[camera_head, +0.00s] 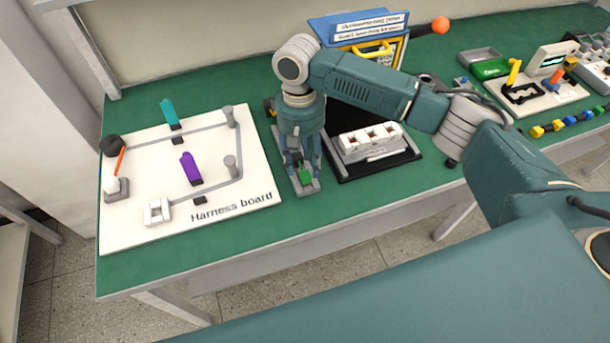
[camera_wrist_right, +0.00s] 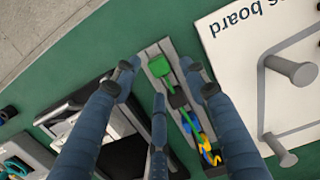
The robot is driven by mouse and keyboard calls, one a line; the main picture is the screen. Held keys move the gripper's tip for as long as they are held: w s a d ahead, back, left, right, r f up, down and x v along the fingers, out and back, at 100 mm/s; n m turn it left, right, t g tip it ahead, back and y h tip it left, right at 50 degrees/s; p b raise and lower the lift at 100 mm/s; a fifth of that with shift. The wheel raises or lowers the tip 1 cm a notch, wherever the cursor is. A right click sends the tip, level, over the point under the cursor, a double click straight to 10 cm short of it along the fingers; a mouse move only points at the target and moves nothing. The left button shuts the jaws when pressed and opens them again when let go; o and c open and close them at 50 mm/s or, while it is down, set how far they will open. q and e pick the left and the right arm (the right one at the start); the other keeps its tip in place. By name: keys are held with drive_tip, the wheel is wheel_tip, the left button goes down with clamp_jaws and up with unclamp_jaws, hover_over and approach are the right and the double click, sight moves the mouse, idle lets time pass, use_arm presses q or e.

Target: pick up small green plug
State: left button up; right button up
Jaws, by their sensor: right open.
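The small green plug (camera_head: 305,177) lies at the near end of a narrow grey tray (camera_head: 304,189), just right of the harness board. In the right wrist view the green plug (camera_wrist_right: 159,67) sits in the tray near the fingertips, with a dark part beside it. My right gripper (camera_head: 301,172) points down over the tray. In the wrist view its fingers (camera_wrist_right: 160,86) are spread apart around the plug's area, with nothing held. Whether any finger touches the plug cannot be told. My left gripper is not in view.
The white harness board (camera_head: 250,184) with pegs lies to the left. A black stand with a white block (camera_head: 370,138) stands close on the right. Blue and yellow parts (camera_wrist_right: 208,152) lie further along the tray. The green table's front strip (camera_head: 340,212) is clear.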

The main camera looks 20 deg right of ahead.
sight(305, 174)
drive_tip(key=f, duration=0.3)
drive_tip(key=shift+s+d+f+p, duration=0.1)
drive_tip(key=shift+s+f+p, duration=0.15)
drive_tip(key=shift+f+p, duration=0.1)
drive_tip(key=c, duration=0.9)
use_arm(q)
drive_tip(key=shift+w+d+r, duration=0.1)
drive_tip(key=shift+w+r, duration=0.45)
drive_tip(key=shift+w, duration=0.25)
use_arm(e)
drive_tip(key=shift+c, duration=0.2)
drive_tip(key=shift+r, duration=0.1)
drive_tip(key=shift+r, duration=0.25)
use_arm(q)
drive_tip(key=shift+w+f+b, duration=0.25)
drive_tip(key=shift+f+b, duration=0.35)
drive_tip(key=shift+b, duration=0.1)
use_arm(e)
wheel_tip(305, 174, up, 19)
drive_tip(key=shift+r, duration=0.15)
